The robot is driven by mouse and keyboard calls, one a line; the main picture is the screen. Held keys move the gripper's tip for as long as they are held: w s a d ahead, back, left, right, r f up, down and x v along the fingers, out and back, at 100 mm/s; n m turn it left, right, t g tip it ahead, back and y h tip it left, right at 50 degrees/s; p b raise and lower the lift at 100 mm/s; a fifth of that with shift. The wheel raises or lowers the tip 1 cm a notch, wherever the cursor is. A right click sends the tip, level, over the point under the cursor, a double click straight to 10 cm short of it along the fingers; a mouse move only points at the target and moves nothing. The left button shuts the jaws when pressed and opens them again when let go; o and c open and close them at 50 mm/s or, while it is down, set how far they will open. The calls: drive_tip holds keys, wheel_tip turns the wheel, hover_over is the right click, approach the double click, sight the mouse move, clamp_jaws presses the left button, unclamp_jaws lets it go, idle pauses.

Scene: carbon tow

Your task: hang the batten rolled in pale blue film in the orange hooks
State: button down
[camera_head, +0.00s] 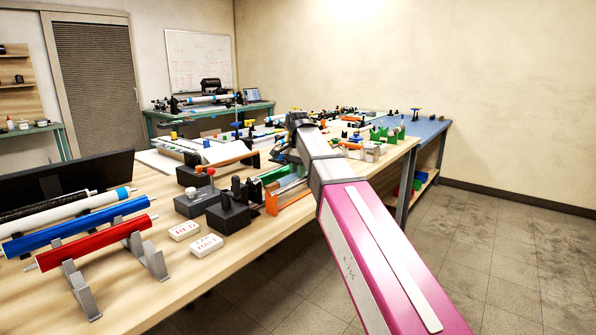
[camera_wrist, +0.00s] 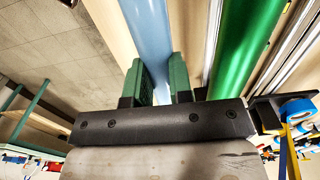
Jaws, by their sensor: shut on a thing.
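The batten in pale blue film (camera_wrist: 148,35) runs up the wrist view between the two green fingers of my gripper (camera_wrist: 160,82). My gripper is shut on it. A green roll (camera_wrist: 243,45) lies just to its right, roughly alongside it. In the head view, an orange bracket (camera_head: 272,201), which appears to be one of the hooks, stands at the table's front edge below my wrist. The green roll (camera_head: 276,174) shows behind it. My gripper's fingers and most of the pale blue batten are hidden or too small to make out there.
Red (camera_head: 95,243) and blue (camera_head: 75,225) rolls lie on grey stands at the left of the wooden table (camera_head: 150,290). Dark blocks (camera_head: 228,216) and white labels (camera_head: 205,245) stand between. Several fixtures crowd the table behind. Open floor (camera_head: 500,250) lies at right.

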drive_tip(key=shift+f, duration=0.75)
drive_tip(key=c, duration=0.9)
unclamp_jaws()
drive_tip(key=shift+c, duration=0.2)
wheel_tip(320, 180, up, 11)
drive_tip(key=shift+f, duration=0.15)
